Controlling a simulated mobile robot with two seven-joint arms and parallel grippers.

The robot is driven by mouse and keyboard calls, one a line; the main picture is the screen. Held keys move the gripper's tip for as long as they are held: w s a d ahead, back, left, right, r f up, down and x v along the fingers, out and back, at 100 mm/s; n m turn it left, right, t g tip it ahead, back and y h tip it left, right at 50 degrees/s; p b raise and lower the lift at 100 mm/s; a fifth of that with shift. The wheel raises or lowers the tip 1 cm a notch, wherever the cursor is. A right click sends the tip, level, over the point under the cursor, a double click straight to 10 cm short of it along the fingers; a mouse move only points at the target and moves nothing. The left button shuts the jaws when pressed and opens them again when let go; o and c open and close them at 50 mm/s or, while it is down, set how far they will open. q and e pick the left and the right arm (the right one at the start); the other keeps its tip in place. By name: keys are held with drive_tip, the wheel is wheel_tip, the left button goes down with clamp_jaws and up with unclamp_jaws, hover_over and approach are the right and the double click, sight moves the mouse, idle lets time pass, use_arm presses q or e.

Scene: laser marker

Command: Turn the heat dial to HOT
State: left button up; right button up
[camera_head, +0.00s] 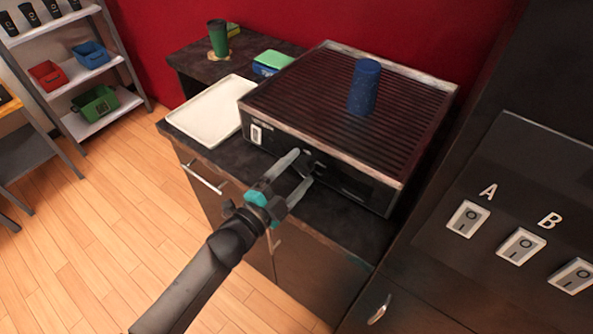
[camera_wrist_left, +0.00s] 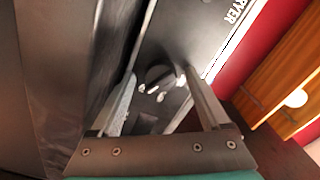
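The heat dial (camera_wrist_left: 158,75) is a small dark round knob on the dark front panel, seen in the left wrist view with light marks around it. My left gripper (camera_head: 302,168) has its two grey fingers spread, pointing at the front of the machine (camera_head: 345,185). In the left wrist view the fingers of the gripper (camera_wrist_left: 161,77) lie on either side of the dial, apart, with no clear contact. In the head view the fingers largely cover the dial. The dial's setting is too small to read. My right gripper is in neither view.
A blue cup (camera_head: 364,87) stands on the machine's ribbed top. A white rocker switch (camera_head: 256,134) is on its front left. A white tray (camera_head: 208,112), a green cup (camera_head: 218,38) and a blue-green box (camera_head: 271,62) are to the left. Switches A (camera_head: 467,218) and B (camera_head: 521,246) are at right.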

use_arm(q)
drive_tip(key=v, duration=1.5)
drive_tip(key=shift+s+a, duration=0.1)
idle(0.3)
drive_tip(key=s+a+f+n+g+y+b, duration=0.1)
drive_tip(key=s+a+f+n+g+y, duration=0.15)
drive_tip(key=f, duration=0.75)
drive_tip(key=s+a+f+n+g+y, duration=0.1)
drive_tip(key=s+a+f+n+y, duration=0.2)
drive_tip(key=f, duration=0.6)
drive_tip(key=s+a+f+n+g+y+b, duration=0.1)
drive_tip(key=a+f+n+y, duration=0.3)
drive_tip(key=f, duration=0.6)
drive_tip(key=s+f+n+g+b, duration=0.1)
drive_tip(key=s+f+n+g, duration=0.2)
drive_tip(key=s+f, duration=0.4)
drive_tip(key=s+f+n+g+y+b, duration=0.1)
drive_tip(key=s+f+n+g, duration=0.3)
drive_tip(key=s, duration=1.2)
wheel_tip(320, 180, down, 4)
drive_tip(key=shift+f+g, duration=0.15)
drive_tip(key=shift+g, duration=0.9)
drive_tip(key=shift+s+n, duration=0.1)
drive_tip(key=shift+n, duration=0.15)
